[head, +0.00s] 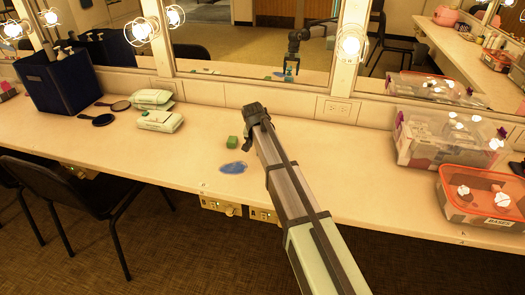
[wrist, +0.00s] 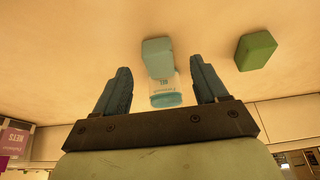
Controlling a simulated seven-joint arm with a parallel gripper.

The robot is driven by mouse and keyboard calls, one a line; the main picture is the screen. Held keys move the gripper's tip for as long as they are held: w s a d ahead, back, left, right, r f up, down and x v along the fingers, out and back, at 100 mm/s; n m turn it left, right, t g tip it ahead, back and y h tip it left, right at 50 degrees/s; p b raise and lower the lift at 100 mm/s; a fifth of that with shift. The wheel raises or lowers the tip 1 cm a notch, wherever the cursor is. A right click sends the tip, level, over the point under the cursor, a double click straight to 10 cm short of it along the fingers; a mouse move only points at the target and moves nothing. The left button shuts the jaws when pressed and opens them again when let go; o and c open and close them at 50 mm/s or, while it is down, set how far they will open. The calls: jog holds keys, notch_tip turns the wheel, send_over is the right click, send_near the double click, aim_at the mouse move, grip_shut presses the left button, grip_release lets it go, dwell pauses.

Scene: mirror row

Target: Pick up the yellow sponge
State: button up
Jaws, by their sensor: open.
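I see no plainly yellow sponge in either view. A green sponge-like block (head: 233,142) lies on the counter left of my gripper (head: 254,112); it also shows in the wrist view (wrist: 256,50), to the right of the fingers. My gripper (wrist: 162,82) is open, and I see nothing gripped.
A blue patch (head: 233,167) lies near the counter's front edge. Clear plastic boxes (head: 440,150) (head: 480,200) stand right. The wall mirror (head: 250,38) borders the counter behind.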

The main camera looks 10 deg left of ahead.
jog(key=shift+x, duration=1.8)
jog(key=shift+s+d, duration=0.1)
jog(key=shift+d, duration=0.05)
jog(key=c, duration=1.2)
jog(key=shift+r, duration=0.6)
notch_tip(320, 180, up, 2)
jog(key=shift+r, duration=0.2)
jog(key=s, duration=1.8)
jog(key=shift+f, duration=0.1)
